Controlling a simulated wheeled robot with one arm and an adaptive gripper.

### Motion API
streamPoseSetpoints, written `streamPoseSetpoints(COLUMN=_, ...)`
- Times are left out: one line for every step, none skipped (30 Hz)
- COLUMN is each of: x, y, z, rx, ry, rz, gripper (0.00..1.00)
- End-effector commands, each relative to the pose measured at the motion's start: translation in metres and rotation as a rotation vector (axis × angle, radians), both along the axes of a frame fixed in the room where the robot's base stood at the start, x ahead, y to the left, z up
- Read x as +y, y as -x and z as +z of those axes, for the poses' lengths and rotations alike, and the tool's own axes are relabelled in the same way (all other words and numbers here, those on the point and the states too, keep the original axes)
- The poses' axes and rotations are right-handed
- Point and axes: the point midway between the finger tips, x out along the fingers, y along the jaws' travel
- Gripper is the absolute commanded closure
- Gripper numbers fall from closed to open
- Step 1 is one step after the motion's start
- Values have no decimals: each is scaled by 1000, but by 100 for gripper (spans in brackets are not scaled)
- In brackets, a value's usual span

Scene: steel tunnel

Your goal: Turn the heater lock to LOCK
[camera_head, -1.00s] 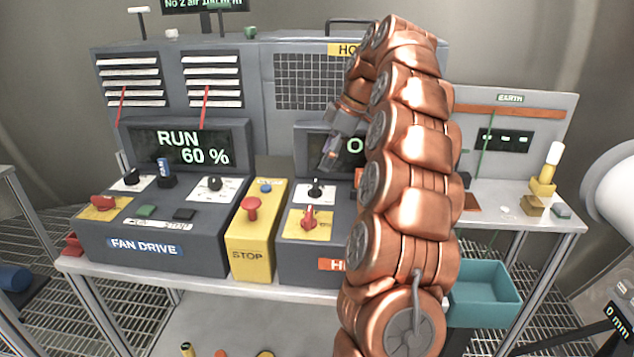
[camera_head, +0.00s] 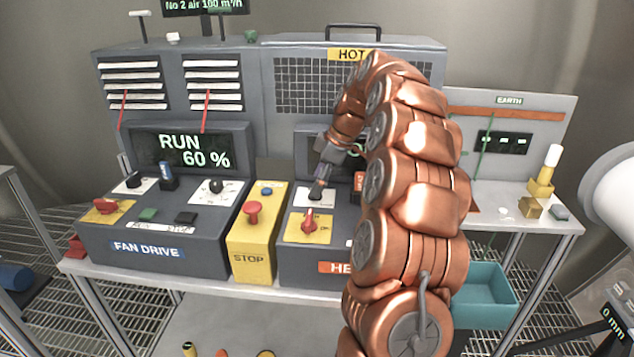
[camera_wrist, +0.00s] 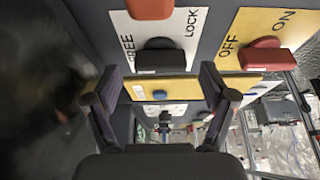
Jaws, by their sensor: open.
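The heater lock is a black knob (camera_head: 316,194) on a white plate on the heater console. In the wrist view the knob (camera_wrist: 160,58) sits between the words FREE and LOCK on its plate (camera_wrist: 190,22). I cannot tell which word it points to. My gripper (camera_head: 319,184) is right above the knob, tilted down at it. In the wrist view my gripper (camera_wrist: 162,78) is open, with one finger on each side of the knob's line. Contact with the knob cannot be told.
A red OFF/ON switch (camera_head: 309,221) on a yellow plate lies close by; it also shows in the wrist view (camera_wrist: 268,55). An orange-red part (camera_wrist: 150,8) is beyond the knob. The yellow STOP box (camera_head: 252,240) stands left, and a teal bin (camera_head: 485,290) right.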

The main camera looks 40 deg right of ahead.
Motion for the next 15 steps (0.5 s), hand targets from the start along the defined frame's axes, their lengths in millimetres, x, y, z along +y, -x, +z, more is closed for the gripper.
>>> streamPoseSetpoints(x=1, y=0, z=-2, rx=1, ry=-1, rz=0, gripper=17)
streamPoseSetpoints(x=2, y=-1, z=-4, rx=1, ry=-1, rz=0, gripper=17)
streamPoseSetpoints(x=2, y=-1, z=-6, rx=1, ry=-1, rz=0, gripper=17)
streamPoseSetpoints(x=3, y=-1, z=-7, rx=1, ry=-1, rz=1, gripper=17)
streamPoseSetpoints(x=3, y=-2, z=-8, rx=1, ry=-1, rz=1, gripper=17)
streamPoseSetpoints(x=3, y=-2, z=-9, rx=2, ry=-2, rz=1, gripper=17)
streamPoseSetpoints(x=4, y=-2, z=-10, rx=2, ry=-2, rz=1, gripper=17)
streamPoseSetpoints(x=4, y=-2, z=-10, rx=1, ry=-1, rz=1, gripper=17)
streamPoseSetpoints(x=4, y=-2, z=-10, rx=1, ry=-1, rz=1, gripper=17)
streamPoseSetpoints(x=4, y=-2, z=-10, rx=1, ry=-1, rz=1, gripper=17)
streamPoseSetpoints(x=4, y=-2, z=-11, rx=1, ry=-1, rz=1, gripper=17)
streamPoseSetpoints(x=4, y=-2, z=-10, rx=1, ry=-1, rz=1, gripper=17)
streamPoseSetpoints(x=4, y=-2, z=-10, rx=1, ry=-1, rz=1, gripper=17)
streamPoseSetpoints(x=4, y=-2, z=-10, rx=1, ry=-1, rz=1, gripper=17)
streamPoseSetpoints(x=4, y=-2, z=-10, rx=1, ry=-1, rz=0, gripper=17)
